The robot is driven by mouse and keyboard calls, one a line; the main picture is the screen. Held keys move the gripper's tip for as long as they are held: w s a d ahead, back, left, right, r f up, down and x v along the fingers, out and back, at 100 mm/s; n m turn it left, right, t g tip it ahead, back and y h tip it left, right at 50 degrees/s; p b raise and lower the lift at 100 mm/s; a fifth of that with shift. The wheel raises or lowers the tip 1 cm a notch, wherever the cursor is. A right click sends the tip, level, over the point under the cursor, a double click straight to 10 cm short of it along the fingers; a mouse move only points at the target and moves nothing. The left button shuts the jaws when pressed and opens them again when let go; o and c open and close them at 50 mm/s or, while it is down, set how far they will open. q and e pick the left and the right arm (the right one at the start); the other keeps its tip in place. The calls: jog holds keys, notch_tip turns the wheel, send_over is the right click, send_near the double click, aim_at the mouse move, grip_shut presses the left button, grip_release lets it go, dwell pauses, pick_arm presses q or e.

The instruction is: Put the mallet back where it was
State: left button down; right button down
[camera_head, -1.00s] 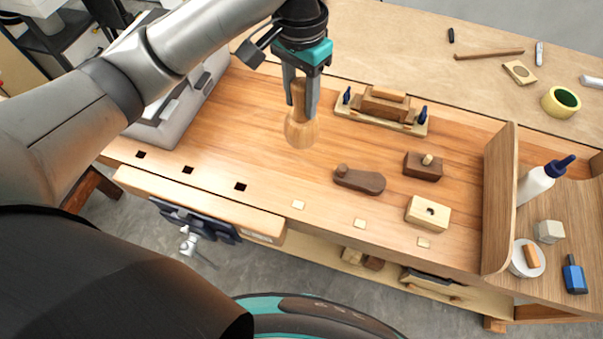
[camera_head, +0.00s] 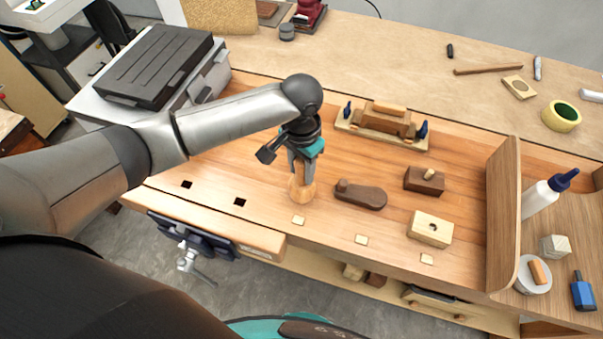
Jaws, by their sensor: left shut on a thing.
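My left gripper (camera_head: 301,168) is shut on the wooden mallet (camera_head: 301,188). The mallet is round and light brown, with its wide end down and its handle between the fingers. It is close over the bench top (camera_head: 240,160), left of a dark wooden hand plane (camera_head: 361,195). I cannot tell whether it touches the bench. My right gripper is not in view.
A clamped wooden piece (camera_head: 384,124) lies behind, with a dark block (camera_head: 425,180) and a pale block (camera_head: 430,228) to the right. A tall wooden divider (camera_head: 501,210) stands farther right. A grey toolbox (camera_head: 150,75) stands at the back left.

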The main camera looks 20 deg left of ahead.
pick_arm(q)
jog(key=shift+f, duration=1.15)
jog(key=shift+c, duration=2.4)
grip_release()
jog(key=shift+f, duration=0.15)
notch_tip(320, 180, up, 12)
jog(key=shift+r+p, duration=0.2)
jog(key=shift+p, duration=0.3)
